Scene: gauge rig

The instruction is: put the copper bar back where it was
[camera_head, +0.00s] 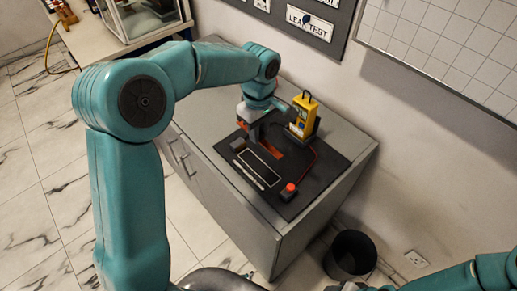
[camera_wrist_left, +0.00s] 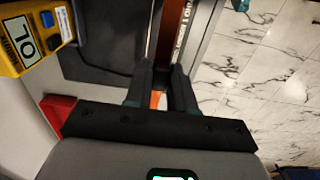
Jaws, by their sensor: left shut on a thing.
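The copper bar (camera_head: 272,150) shows as an orange-brown strip over the dark mat on the grey cabinet. In the left wrist view the bar (camera_wrist_left: 172,32) is a reddish-brown strip running away beyond the fingers. My left gripper (camera_head: 254,138) is shut on the copper bar, pointing down. In the left wrist view its two dark fingers (camera_wrist_left: 162,92) stand either side of a small orange patch. The fingers hide part of the bar, and I cannot tell whether it touches the mat.
A yellow meter (camera_head: 303,112) stands behind the bar; it also shows in the left wrist view (camera_wrist_left: 22,42). A red button (camera_head: 289,188) and a dark framed panel (camera_head: 259,165) are on the mat (camera_head: 300,208). A black bin (camera_head: 350,256) stands on the floor.

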